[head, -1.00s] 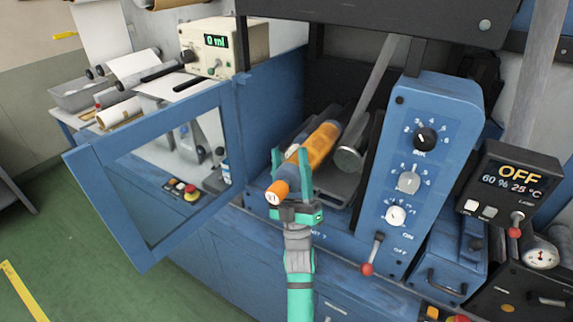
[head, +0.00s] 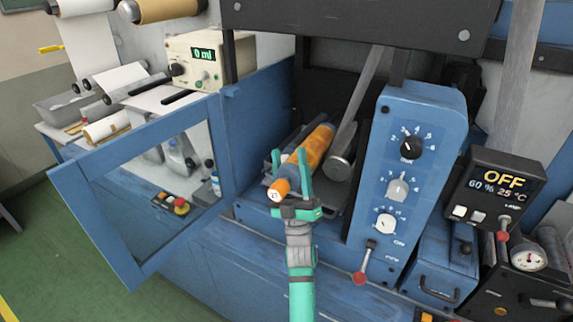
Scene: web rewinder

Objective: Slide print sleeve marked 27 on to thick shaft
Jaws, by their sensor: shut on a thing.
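I cannot tell whether this is the thick shaft. The sleeve's far end is against the dark bay.
The blue framed door (head: 68,192) stands open at left. The blue control panel (head: 404,215) with dials and a red-knobbed lever (head: 362,277) bounds the bay at right. A display box (head: 505,181) reads OFF. A grey tray (head: 333,200) lies below the shaft.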

